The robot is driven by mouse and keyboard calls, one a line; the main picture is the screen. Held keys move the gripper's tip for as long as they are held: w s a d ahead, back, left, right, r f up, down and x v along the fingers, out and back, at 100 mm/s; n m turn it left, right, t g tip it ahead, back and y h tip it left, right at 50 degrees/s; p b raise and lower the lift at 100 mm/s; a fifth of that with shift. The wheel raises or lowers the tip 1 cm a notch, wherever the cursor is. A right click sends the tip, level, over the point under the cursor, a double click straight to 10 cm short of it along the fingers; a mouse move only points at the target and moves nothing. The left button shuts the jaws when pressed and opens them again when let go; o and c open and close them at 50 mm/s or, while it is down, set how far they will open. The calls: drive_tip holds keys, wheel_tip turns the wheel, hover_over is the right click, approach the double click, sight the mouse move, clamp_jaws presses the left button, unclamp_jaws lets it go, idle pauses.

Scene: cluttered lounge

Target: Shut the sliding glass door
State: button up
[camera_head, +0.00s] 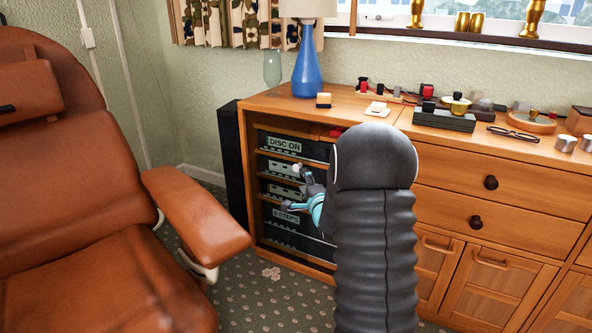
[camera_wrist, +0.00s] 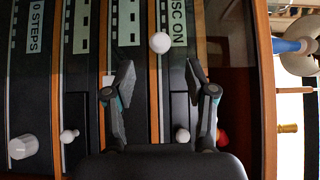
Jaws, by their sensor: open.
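The sliding glass door's pane is hard to make out; I see the hi-fi shelves (camera_head: 283,185) of the wooden cabinet clearly at the left. A round white knob (camera_wrist: 160,42) stands out before the shelves, and it also shows in the head view (camera_head: 296,168); it looks like the door's handle, but I cannot be sure. My gripper (camera_head: 298,188) is in front of the shelves. In the wrist view my gripper (camera_wrist: 160,76) is open, its two fingers apart with the knob just beyond and between their tips. My arm hides the right part of the shelf bay.
A brown leather armchair (camera_head: 90,190) stands close at the left. A black speaker (camera_head: 232,160) is beside the cabinet. The cabinet top (camera_head: 349,109) carries a blue lamp (camera_head: 307,75), glasses (camera_head: 514,134) and several small items. Patterned carpet (camera_head: 260,300) is free between chair and cabinet.

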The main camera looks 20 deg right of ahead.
sight(298, 170)
drive_tip(key=w, duration=0.6)
drive_tip(key=w+d, duration=0.1)
drive_tip(key=w, duration=0.1)
drive_tip(key=shift+w, duration=0.4)
clamp_jaws()
